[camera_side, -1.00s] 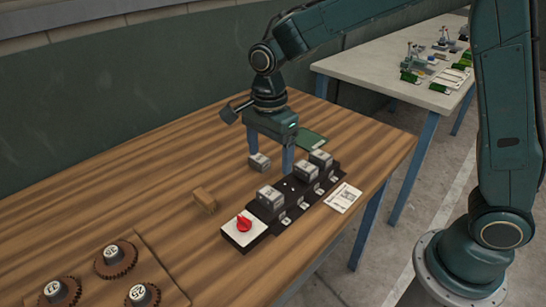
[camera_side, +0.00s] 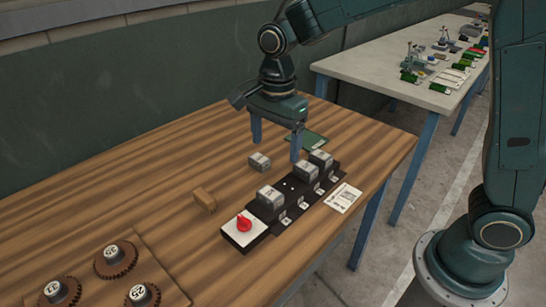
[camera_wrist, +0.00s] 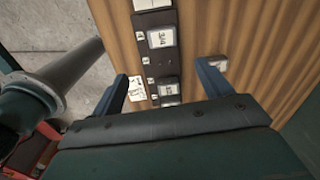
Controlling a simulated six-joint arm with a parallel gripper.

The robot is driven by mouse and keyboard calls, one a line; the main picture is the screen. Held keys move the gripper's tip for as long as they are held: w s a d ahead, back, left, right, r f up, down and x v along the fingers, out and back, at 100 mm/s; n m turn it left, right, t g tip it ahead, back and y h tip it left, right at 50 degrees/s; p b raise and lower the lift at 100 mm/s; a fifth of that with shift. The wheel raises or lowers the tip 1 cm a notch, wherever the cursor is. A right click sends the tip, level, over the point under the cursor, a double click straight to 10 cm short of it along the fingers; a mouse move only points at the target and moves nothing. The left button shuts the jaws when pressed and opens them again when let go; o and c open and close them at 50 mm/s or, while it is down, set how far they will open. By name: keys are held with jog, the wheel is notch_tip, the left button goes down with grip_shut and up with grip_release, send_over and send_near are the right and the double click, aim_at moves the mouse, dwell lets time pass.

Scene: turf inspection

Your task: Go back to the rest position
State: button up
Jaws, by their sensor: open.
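My gripper (camera_side: 276,143) is open and empty above the wooden table (camera_side: 165,175) in the side view. Its two blue fingers point down, wide apart, behind the black fixture strip (camera_side: 285,215). In the wrist view my gripper (camera_wrist: 165,88) also shows its spread fingers, with the strip (camera_wrist: 142,48) running between and beyond them. Grey blocks sit on the strip, one at its near end (camera_side: 270,197) and one at its far end (camera_side: 321,160).
A white box with a red knob (camera_side: 244,226) ends the strip. A small wooden block (camera_side: 204,199), a printed card (camera_side: 343,197) and a green board (camera_side: 307,140) lie nearby. Several numbered gears (camera_side: 115,260) sit at the front left. A white table (camera_side: 385,68) stands behind.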

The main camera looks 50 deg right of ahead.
jog(key=s+d+r+n+t, duration=0.1)
jog(key=s+d+r+n, duration=0.1)
jog(key=s+n, duration=0.3)
jog(key=s+d+r+n+t, duration=0.2)
jog(key=s+n, duration=0.4)
jog(key=s, duration=0.3)
jog(key=s+d+r+n+t, duration=0.2)
jog(key=s+d+r+n, duration=0.2)
jog(key=s+d+n, duration=0.1)
jog(key=s+n, duration=0.1)
jog(key=s, duration=0.1)
jog(key=shift+s+d, duration=0.25)
jog(key=shift+s, duration=0.15)
